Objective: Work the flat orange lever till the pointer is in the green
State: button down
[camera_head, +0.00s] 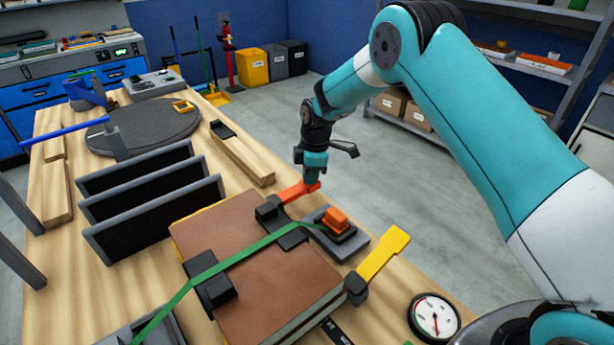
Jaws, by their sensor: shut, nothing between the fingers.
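The flat orange lever (298,192) sticks out from a black clamp (268,211) at the far edge of the brown panel (250,258). My gripper (314,184) is shut, pointing down at the lever's outer end; whether it touches the lever I cannot tell. A round white gauge (435,317) lies at the table's near right. Its thin pointer is too small to read, and I cannot tell whether it is in the green.
A blocky orange piece (336,217) sits on a grey base, meeting a green strap (240,256) across the panel. A yellow lever (384,253) rises at the panel's right corner. Dark upright boards (150,200) stand left. A long wooden block (240,158) lies behind.

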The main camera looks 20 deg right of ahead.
jog(key=shift+s+d+r+p, duration=0.1)
jog(key=shift+d+r+p, duration=0.15)
jog(key=shift+d, duration=0.5)
jog(key=shift+s+d+r+p, duration=0.1)
jog(key=shift+d+r, duration=0.25)
jog(key=shift+d, duration=0.4)
notch_tip(320, 180, up, 17)
jog(key=d+b, duration=0.1)
jog(key=b, duration=0.1)
jog(key=shift+d+r+b, duration=0.2)
jog(key=shift+d+b, duration=0.15)
dwell(0.4)
jog(key=a+f+p, duration=0.4)
jog(key=f+p, duration=0.3)
jog(key=p, duration=0.1)
jog(key=shift+w+f+p, duration=0.15)
jog(key=shift+f+p, duration=0.1)
jog(key=shift+p, duration=0.15)
